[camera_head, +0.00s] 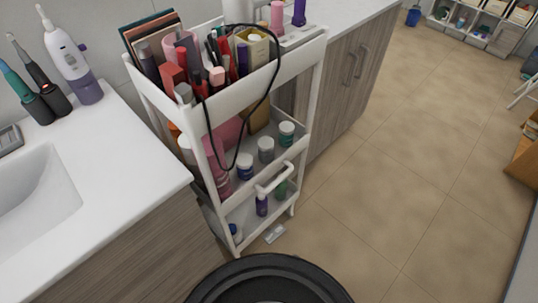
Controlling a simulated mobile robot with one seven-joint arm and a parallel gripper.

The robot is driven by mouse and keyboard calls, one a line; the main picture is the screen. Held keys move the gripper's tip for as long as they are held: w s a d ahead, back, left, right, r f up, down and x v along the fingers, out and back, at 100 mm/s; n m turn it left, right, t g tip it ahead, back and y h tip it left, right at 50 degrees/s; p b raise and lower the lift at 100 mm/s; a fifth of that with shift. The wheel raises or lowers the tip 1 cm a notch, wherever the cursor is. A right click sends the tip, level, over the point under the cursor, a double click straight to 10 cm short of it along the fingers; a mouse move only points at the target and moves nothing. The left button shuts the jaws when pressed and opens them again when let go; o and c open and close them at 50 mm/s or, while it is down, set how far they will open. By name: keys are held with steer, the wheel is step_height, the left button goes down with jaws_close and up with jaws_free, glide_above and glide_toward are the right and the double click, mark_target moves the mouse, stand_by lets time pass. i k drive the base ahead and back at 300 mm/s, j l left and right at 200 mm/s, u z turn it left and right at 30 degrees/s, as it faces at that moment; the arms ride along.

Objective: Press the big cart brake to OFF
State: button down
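The white three-tier cosmetics cart (303,64) stands between the sink counter and a wood-front cabinet. A small light grey piece (274,233) sits low at the cart's foot, close to the floor. It looks like the brake pedal, but it is too small to tell whether it is set on or off. My gripper is not in view, and nothing is seen touching the cart brake.
A black cable (271,92) hangs in a loop over the cart's front. A white handle (275,179) sticks out lower down. The white sink counter (120,150) is at left, the wood-front cabinet (335,108) behind. Tiled floor (400,170) to the right is clear.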

mark_target(272, 234)
steer(key=k, duration=1.3)
